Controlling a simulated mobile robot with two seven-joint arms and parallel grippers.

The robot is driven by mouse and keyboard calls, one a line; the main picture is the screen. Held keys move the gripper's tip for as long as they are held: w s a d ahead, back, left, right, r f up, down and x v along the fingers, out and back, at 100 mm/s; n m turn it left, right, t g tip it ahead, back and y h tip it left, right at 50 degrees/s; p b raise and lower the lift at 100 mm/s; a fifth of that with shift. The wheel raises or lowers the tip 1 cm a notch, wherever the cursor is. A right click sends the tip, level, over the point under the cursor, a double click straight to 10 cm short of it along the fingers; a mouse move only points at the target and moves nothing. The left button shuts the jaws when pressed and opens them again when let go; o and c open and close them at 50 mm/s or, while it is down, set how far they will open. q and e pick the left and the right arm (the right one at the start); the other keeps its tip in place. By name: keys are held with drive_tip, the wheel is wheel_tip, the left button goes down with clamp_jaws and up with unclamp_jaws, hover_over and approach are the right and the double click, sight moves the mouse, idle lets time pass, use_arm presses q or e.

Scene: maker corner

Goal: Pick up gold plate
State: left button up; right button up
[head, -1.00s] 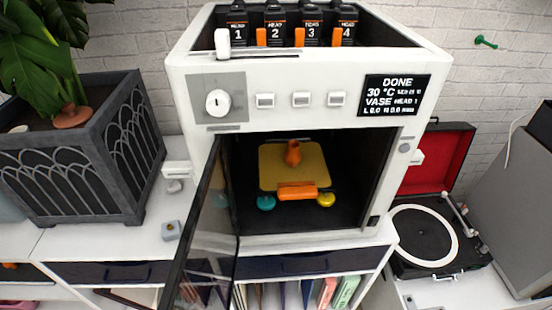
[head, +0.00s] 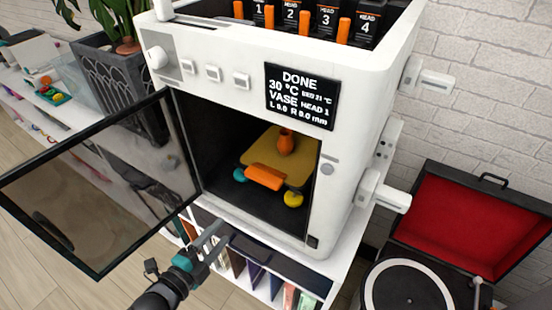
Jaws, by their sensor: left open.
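The gold plate (head: 262,156) lies inside the white 3D printer (head: 345,140), whose chamber is open. A small orange vase (head: 286,142) stands on the plate. An orange handle (head: 265,176) is at the plate's front edge, with a teal knob (head: 239,175) and a yellow knob (head: 293,199) beside it. My left gripper (head: 214,236) is open and empty, below and in front of the chamber, apart from the plate. My right gripper is not in view.
The printer's glass door (head: 100,185) is swung open to the left. A record player (head: 415,285) with a red-lined lid stands at the right. A grey planter (head: 120,85) stands behind the door. Books fill the shelf below the printer.

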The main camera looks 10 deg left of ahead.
use_arm(q)
drive_tip(key=d+r+m+t+h, duration=0.1)
drive_tip(key=d+r+m+h, duration=0.25)
drive_tip(key=r, duration=0.45)
drive_tip(key=b, duration=0.1)
approach(267, 173)
drive_tip(key=shift+m+t+y, duration=0.25)
drive_tip(key=shift+t+y, duration=0.05)
drive_tip(key=shift+y, duration=0.15)
drive_tip(key=x, duration=0.2)
drive_tip(key=f+x, duration=0.1)
drive_tip(key=x, duration=0.1)
drive_tip(key=shift+w+d, duration=0.1)
drive_tip(key=shift+d, duration=0.05)
drive_tip(key=shift+w+d, duration=0.25)
drive_tip(key=shift+w, duration=0.2)
drive_tip(key=shift+b+x, duration=0.8)
drive_tip(key=shift+x, duration=1.8)
drive_tip(key=shift+a, duration=0.1)
clamp_jaws()
